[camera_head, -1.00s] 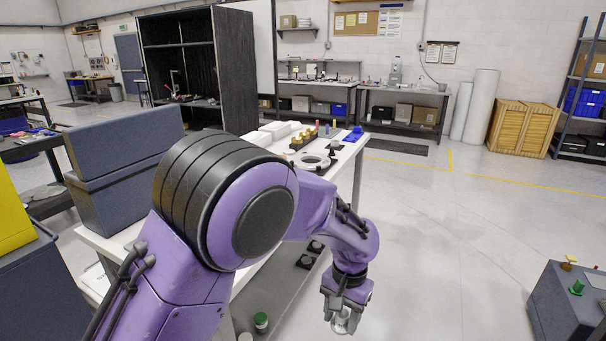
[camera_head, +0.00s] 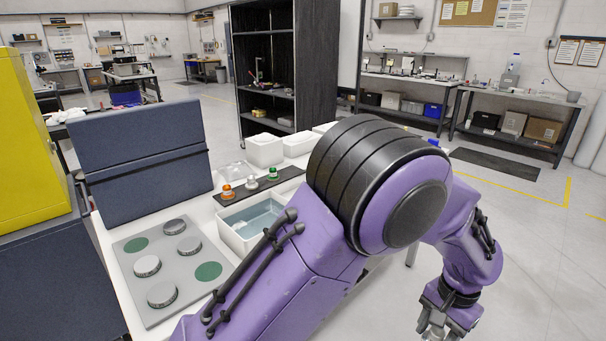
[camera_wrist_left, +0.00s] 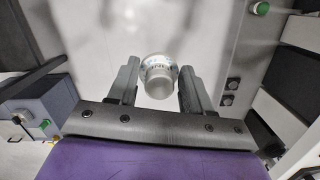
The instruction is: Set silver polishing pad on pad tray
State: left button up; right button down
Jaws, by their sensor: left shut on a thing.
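The pad tray (camera_head: 191,283) is a flat grey plate on the white table at lower left in the head view. It carries several round pads with silver-grey tops and dark rims, and shows two bare green circles (camera_head: 208,271). My left gripper (camera_head: 436,328) is low at the right, beyond the table's edge and far from the tray. In the left wrist view its fingers are shut on a round silver piece (camera_wrist_left: 158,82), seemingly the silver polishing pad. In the head view the held piece is mostly hidden by the gripper and frame edge. My right gripper is not in view.
A water-filled white tub (camera_head: 233,238) stands right of the tray, with a dark strip of coloured knobs (camera_head: 250,182) behind it. A dark blue upright case (camera_head: 140,150) stands behind the tray. A yellow cabinet (camera_head: 30,150) is at far left. Open floor lies right of the table.

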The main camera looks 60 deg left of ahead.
aim_at(292, 169)
jog(key=i, duration=1.65)
jog(key=u, duration=1.7)
